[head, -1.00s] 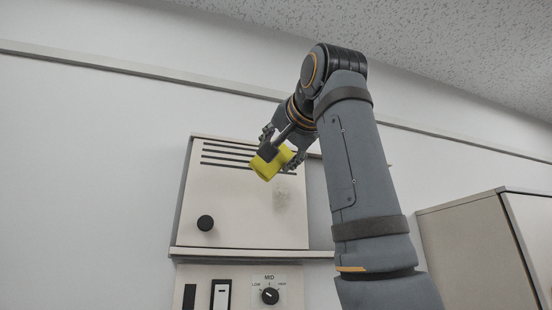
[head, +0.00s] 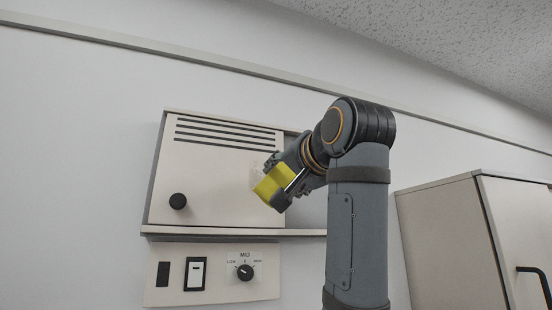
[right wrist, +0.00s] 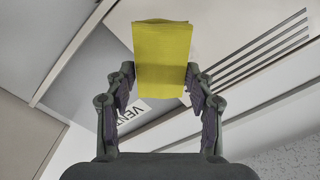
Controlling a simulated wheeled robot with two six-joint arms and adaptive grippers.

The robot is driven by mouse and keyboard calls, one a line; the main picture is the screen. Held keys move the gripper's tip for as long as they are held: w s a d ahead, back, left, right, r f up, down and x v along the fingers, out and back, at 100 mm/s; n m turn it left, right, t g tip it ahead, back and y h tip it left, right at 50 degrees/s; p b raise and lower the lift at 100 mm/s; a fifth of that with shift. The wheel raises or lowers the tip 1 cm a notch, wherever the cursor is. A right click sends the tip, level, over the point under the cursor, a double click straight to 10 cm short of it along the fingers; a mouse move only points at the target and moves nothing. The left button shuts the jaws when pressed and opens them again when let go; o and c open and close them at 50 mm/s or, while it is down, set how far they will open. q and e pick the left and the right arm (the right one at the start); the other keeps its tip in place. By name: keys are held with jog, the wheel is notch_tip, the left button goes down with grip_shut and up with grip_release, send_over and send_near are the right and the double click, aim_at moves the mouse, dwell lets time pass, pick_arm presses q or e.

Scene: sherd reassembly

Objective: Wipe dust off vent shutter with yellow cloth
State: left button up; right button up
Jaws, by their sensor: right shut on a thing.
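The vent shutter (head: 215,190) is a beige panel on the wall with dark slots along its top and a black knob (head: 178,201) at lower left. A faint grey dust patch (head: 256,168) shows on its right part, partly hidden by the cloth. My right gripper (head: 281,186) is shut on the yellow cloth (head: 269,185), held in front of the panel's right side. In the right wrist view the cloth (right wrist: 162,55) sits folded between the two fingers. I cannot tell if the cloth touches the panel. My left gripper is not in view.
Below the panel is a ledge (head: 230,233) and a control plate with a dial (head: 244,272) and switch (head: 196,273). A beige cabinet (head: 450,240) with a black handle stands at right.

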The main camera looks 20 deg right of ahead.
jog(key=shift+s+a+r, duration=0.1)
jog(key=shift+a+r, duration=0.05)
jog(key=shift+a, duration=0.3)
jog(key=shift+w+a+r+p, duration=0.1)
jog(key=shift+w+a+p, duration=0.15)
jog(key=shift+w+p, duration=0.05)
jog(key=w, duration=0.1)
jog(key=w+p, duration=0.1)
jog(key=w, duration=0.1)
jog(key=w+p, duration=0.1)
jog(key=w, duration=0.1)
jog(key=shift+d, duration=0.3)
jog(key=shift+w+a, duration=0.1)
jog(key=shift+w, duration=0.05)
jog(key=shift+a, duration=0.2)
jog(key=shift+d, duration=0.15)
jog(key=shift+w, duration=0.95)
